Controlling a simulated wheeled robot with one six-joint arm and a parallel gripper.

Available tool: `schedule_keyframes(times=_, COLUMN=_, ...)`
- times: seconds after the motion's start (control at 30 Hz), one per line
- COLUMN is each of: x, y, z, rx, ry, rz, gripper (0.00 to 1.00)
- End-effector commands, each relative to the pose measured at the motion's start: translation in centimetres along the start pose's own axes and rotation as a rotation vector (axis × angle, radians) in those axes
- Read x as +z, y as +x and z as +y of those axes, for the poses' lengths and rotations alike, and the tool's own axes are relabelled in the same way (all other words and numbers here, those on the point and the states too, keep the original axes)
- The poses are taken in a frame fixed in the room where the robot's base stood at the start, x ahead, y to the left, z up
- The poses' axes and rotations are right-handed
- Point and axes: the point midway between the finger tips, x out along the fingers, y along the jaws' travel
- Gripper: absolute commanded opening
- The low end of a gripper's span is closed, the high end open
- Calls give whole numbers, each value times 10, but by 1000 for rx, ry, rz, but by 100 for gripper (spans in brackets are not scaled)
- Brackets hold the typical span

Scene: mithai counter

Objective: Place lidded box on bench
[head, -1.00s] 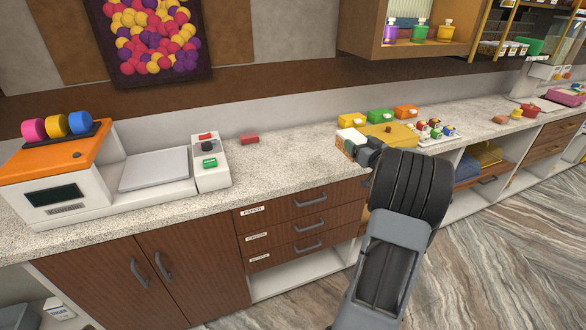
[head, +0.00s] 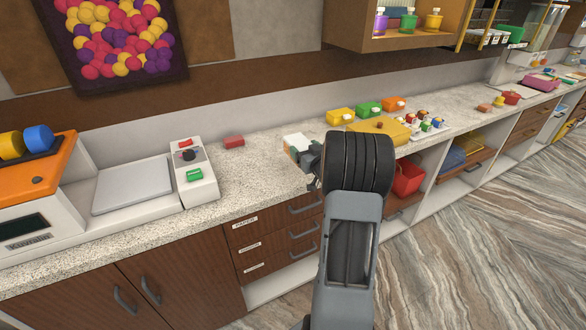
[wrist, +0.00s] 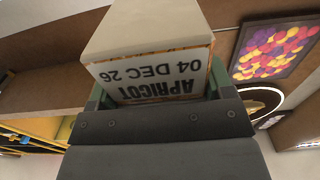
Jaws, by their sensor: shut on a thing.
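The lidded box (wrist: 148,75) fills the upper middle of the wrist view. It is pale with a printed label that reads "APRICOT 04 DEC 26" upside down. My gripper (wrist: 160,92) is shut on it, with a green finger at each side. In the head view the box (head: 297,141) shows as a small white and orange shape at the end of my gripper (head: 305,154), in front of the stone-topped bench (head: 262,165). My arm hides part of the gripper, and I cannot tell the gap between box and bench top.
A scale (head: 132,185) and a white button unit (head: 190,170) stand on the left of the bench. A red block (head: 234,142) lies near the wall. Yellow (head: 341,116), green (head: 369,109) and orange boxes (head: 394,103) stand behind a yellow tray (head: 385,128). Bare counter lies left of my gripper.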

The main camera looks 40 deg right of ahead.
Motion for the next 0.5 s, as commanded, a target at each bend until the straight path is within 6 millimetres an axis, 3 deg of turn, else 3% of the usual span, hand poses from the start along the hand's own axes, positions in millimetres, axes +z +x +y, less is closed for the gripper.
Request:
schedule_keyframes(times=0.2, x=29, y=7, z=-22, rx=0, ry=1, rz=-1, gripper=42)
schedule_keyframes(times=0.5, x=45, y=11, z=-36, rx=-2, ry=0, rz=-1, gripper=42)
